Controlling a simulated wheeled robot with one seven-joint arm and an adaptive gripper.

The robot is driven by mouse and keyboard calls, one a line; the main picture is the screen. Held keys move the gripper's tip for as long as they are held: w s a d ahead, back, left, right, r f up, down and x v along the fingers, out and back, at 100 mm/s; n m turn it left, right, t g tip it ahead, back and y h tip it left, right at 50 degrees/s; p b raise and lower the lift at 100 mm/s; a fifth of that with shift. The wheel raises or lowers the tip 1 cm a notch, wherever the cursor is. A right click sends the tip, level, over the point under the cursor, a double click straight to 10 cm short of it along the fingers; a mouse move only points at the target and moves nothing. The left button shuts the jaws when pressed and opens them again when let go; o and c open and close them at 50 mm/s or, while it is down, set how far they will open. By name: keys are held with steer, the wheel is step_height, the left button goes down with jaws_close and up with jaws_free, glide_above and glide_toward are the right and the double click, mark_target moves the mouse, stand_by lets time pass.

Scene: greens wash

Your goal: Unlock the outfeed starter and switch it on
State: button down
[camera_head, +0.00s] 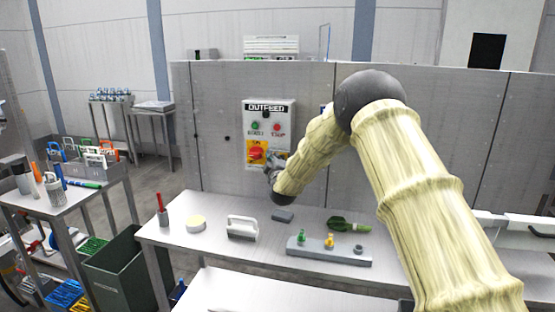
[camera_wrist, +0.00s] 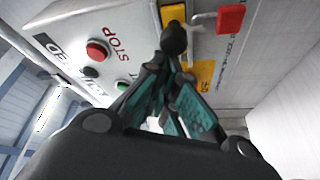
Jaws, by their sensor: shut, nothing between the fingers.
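The OUTFEED starter box (camera_head: 268,107) is on the grey wall panel. It has a green START button (camera_head: 255,126), a red STOP button (camera_head: 277,127) and a red handle (camera_head: 257,153) on a yellow plate. The wrist view shows the STOP button (camera_wrist: 97,49), the green button (camera_wrist: 122,86) and part of the yellow plate (camera_wrist: 203,72). A red block with a thin metal bar, which looks like a padlock (camera_wrist: 230,18), is at upper right. My gripper (camera_head: 270,170) is shut and empty near the box's lower part. It hides part of the plate; contact is unclear.
A dark bin (camera_head: 125,270) stands left.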

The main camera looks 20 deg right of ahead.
steer(key=shift+d, duration=0.1)
steer(key=w+a+r, duration=0.2)
steer(key=a, duration=0.2)
steer(key=s+f+b, duration=0.1)
steer(key=s+b, duration=0.2)
steer(key=s, duration=0.7)
steer(key=shift+s+a+f, duration=0.2)
steer(key=shift+a+f, duration=0.1)
